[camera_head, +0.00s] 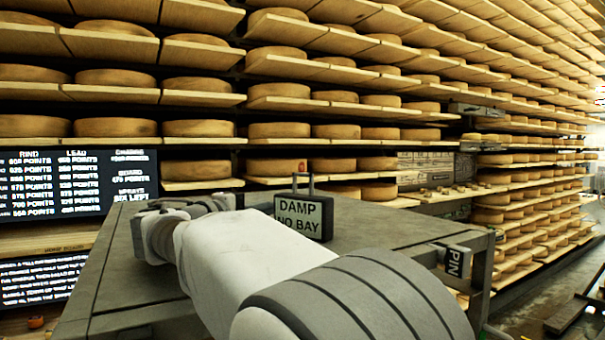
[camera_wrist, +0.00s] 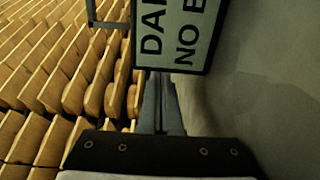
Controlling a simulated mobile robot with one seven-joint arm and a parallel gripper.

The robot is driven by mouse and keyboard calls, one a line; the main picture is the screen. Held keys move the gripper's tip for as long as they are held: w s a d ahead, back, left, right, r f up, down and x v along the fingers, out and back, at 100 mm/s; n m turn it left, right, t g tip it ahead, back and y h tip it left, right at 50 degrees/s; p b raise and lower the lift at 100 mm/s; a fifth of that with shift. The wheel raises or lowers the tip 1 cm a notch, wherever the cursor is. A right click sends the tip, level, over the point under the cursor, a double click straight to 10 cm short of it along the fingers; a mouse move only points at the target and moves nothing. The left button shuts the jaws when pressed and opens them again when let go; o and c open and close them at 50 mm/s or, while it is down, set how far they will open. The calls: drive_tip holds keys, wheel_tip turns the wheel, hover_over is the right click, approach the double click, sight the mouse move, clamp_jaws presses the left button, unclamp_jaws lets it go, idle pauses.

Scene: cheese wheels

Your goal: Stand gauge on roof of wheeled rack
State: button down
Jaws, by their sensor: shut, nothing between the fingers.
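The gauge (camera_head: 304,217), a dark box with a pale face reading "DAMP NO BAY" and a thin handle on top, stands upright on a grey flat top (camera_head: 375,225). This looks like the rack's roof; no wheels show. My arm hides the gauge's lower left. The gauge face also shows sideways at the top of the wrist view (camera_wrist: 187,35). My gripper (camera_wrist: 160,80) is shut and empty, with its fingers pointing toward the gauge's lower edge. I cannot tell whether they touch it.
Shelves of cheese wheels (camera_head: 117,127) fill the wall behind the grey top. A dark points board (camera_head: 75,185) is at the left. A "PIN" label (camera_head: 454,263) hangs at the top's right edge. The top is clear right of the gauge. Floor shows far right.

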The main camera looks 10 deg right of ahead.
wheel_tip(320, 180, up, 10)
drive_tip(key=p, duration=0.1)
drive_tip(key=s+d+b, duration=0.2)
drive_tip(key=s+d, duration=0.3)
drive_tip(key=s, duration=0.4)
drive_tip(key=s+d+b, duration=0.3)
drive_tip(key=s+d, duration=0.2)
drive_tip(key=s, duration=0.4)
drive_tip(key=shift+s, duration=0.35)
drive_tip(key=shift+a, duration=0.15)
